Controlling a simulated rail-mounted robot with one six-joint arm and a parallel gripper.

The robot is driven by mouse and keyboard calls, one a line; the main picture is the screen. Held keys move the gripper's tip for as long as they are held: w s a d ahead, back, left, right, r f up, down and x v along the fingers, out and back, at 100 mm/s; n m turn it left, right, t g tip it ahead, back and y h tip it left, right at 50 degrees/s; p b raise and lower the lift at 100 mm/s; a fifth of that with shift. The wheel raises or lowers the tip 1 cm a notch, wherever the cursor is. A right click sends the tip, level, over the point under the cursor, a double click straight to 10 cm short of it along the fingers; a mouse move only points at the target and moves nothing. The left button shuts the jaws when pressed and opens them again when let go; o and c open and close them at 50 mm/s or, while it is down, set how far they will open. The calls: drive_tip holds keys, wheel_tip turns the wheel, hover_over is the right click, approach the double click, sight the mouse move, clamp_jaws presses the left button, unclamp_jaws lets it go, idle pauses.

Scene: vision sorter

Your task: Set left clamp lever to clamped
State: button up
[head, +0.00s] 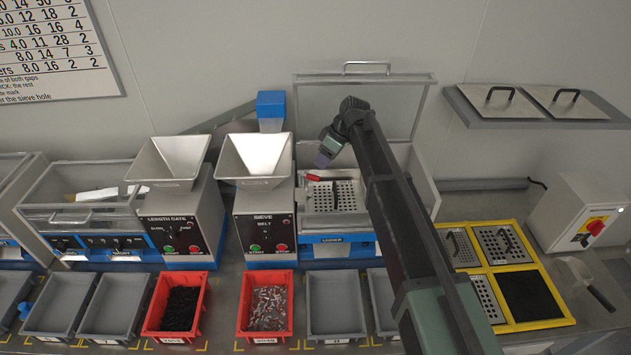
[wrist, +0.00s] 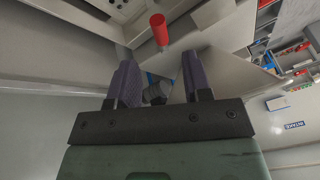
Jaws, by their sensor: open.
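The left clamp lever (head: 312,177) has a red grip and sits at the left edge of the perforated sieve plate (head: 345,196), inside the machine with the raised lid. The red grip (wrist: 159,29) also shows in the wrist view, beyond and between my fingertips. My gripper (head: 324,158) is just above and slightly right of the lever, apart from it. In the wrist view my gripper (wrist: 158,72) is open, with nothing between the purple fingers. My arm covers the right side of the plate, and no right clamp lever shows.
The clear lid (head: 388,105) stands open behind my arm. The sieve hopper (head: 254,158) stands close on the left. Red and grey bins (head: 335,305) line the front. A yellow rack of plates (head: 540,322) lies to the right, below a wall shelf (head: 480,122).

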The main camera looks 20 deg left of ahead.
drive_tip(key=b+x, duration=0.4)
drive_tip(key=x, duration=0.2)
drive_tip(key=shift+a+f, duration=0.1)
drive_tip(key=shift+f, duration=0.25)
drive_tip(key=shift+r, duration=0.15)
clamp_jaws()
drive_tip(key=n, duration=0.1)
drive_tip(key=w+n+g, duration=0.1)
drive_tip(key=n, duration=0.1)
drive_tip(key=w+n+h, duration=0.1)
drive_tip(key=n, duration=0.1)
drive_tip(key=shift+w+a+g, duration=0.2)
drive_tip(key=shift+a+g, duration=0.1)
drive_tip(key=shift+g, duration=0.1)
unclamp_jaws()
